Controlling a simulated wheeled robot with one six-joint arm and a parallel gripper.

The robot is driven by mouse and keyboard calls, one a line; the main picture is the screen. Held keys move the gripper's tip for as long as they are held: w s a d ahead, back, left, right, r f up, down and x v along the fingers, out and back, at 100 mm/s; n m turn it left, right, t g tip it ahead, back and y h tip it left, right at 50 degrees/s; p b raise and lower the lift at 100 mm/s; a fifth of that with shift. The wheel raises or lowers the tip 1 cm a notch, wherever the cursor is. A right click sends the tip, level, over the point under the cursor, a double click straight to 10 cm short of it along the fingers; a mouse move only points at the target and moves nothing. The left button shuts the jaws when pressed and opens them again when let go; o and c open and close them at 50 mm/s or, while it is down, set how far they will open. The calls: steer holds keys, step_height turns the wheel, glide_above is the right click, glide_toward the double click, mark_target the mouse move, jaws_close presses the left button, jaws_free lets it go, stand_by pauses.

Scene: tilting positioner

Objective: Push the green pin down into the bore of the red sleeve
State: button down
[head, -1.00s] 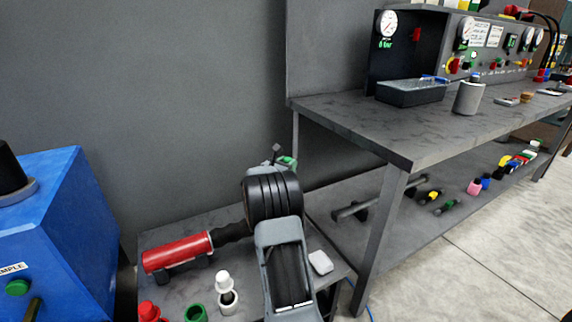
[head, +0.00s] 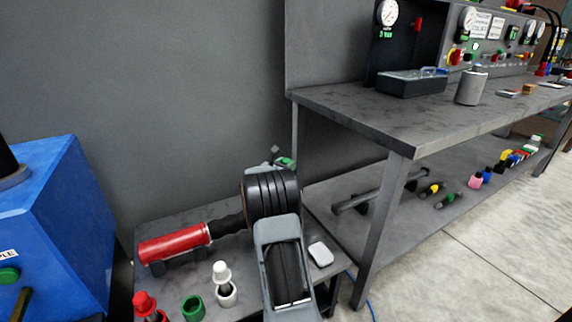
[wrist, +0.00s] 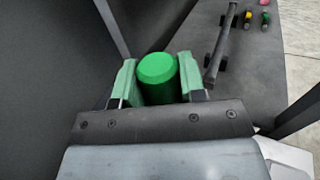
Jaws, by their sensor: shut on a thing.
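My gripper (wrist: 157,68) is shut on the green pin (wrist: 160,80) in the wrist view. The pin's rounded green end shows between the two green-padded jaws. In the head view my arm hides most of the gripper, and only a little green (head: 287,162) shows beyond the black wrist joint. At the bottom left of the head view a red knob-headed piece (head: 145,302) stands over a red ring-like part (head: 162,317), cut by the frame edge. I cannot tell whether this ring is the red sleeve. No red sleeve shows in the wrist view.
On the low table stand a green open ring (head: 193,309) and a white-capped pin (head: 222,272) in a white sleeve (head: 227,296). A red cylinder (head: 172,245) lies behind them. A workbench (head: 370,118) stands right, a blue machine (head: 55,220) left.

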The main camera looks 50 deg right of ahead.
steer(key=shift+f+b, duration=0.3)
steer(key=shift+f, duration=0.25)
steer(key=shift+f+b, duration=2.95)
steer(key=shift+f, duration=0.85)
stand_by(1.3)
steer(key=shift+r, duration=0.2)
steer(key=shift+r+p, duration=2.4)
steer(key=shift+r, duration=0.9)
